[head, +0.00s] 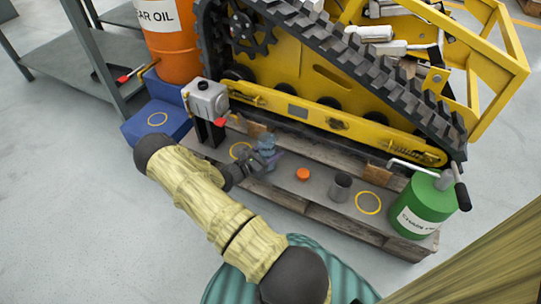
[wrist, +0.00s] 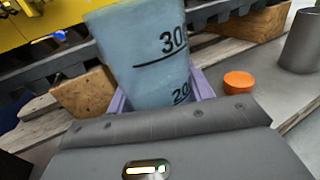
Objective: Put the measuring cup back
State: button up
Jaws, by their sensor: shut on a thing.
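The measuring cup (wrist: 140,50) is a blue-grey, see-through beaker with dark level marks and numbers, large in the wrist view. It also shows small in the head view (head: 267,147), over the grey bench in front of the yellow tracked machine. My gripper (wrist: 163,98) is shut on the cup, with its purple fingers around the lower part. In the head view my gripper (head: 258,160) is above the bench, just right of a yellow ring (head: 240,150). The cup's base is hidden by the gripper, so I cannot tell whether it touches the bench.
An orange cap (head: 303,174) and a grey cylinder (head: 341,187) stand right of the cup. Another yellow ring (head: 368,203) lies before a green can (head: 424,207). A blue box (head: 155,122) with a ring and a grey pump-like unit (head: 205,100) are left; the track (head: 340,65) rises behind.

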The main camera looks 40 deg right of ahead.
jog(key=shift+f, duration=0.45)
jog(key=shift+r, duration=0.15)
jog(key=o, duration=1.1)
jog(key=shift+f, duration=0.2)
jog(key=shift+r, duration=0.25)
jog(key=a+p, duration=0.5)
jog(key=a, duration=0.7)
jog(key=shift+p, duration=0.35)
